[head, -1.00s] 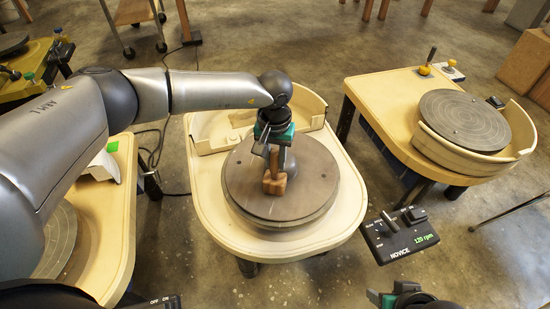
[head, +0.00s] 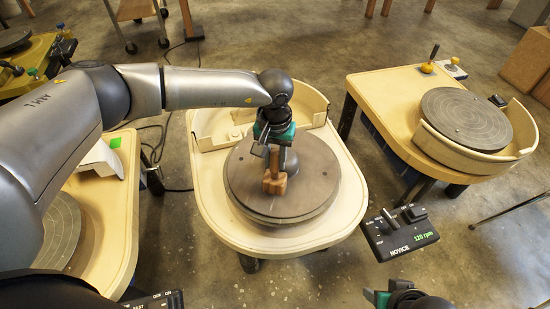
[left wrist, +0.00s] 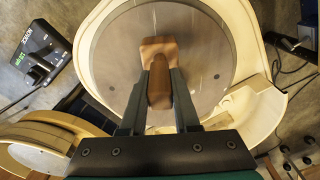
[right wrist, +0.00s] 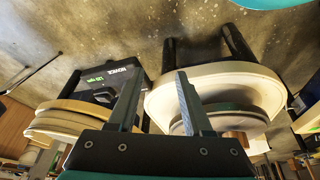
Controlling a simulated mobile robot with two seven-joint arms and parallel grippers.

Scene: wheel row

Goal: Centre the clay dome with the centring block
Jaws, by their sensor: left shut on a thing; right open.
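My left gripper (head: 274,150) is shut on the wooden handle of the centring block (head: 274,185), which also shows in the left wrist view (left wrist: 158,46). The block is low over the middle of the grey wheel head (head: 315,190); I cannot tell whether it touches the disc. A dark grey rounded form, the clay dome (head: 292,161), shows partly behind the gripper and just right of the block. The rest of it is hidden, so contact with the block is unclear. My right gripper (head: 402,296) is open and empty, low at the front right.
The wheel stands in a cream tray (head: 218,203) with a raised back rim. Other wheel tables stand at right (head: 385,90) and left (head: 112,215). Floor shows between them.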

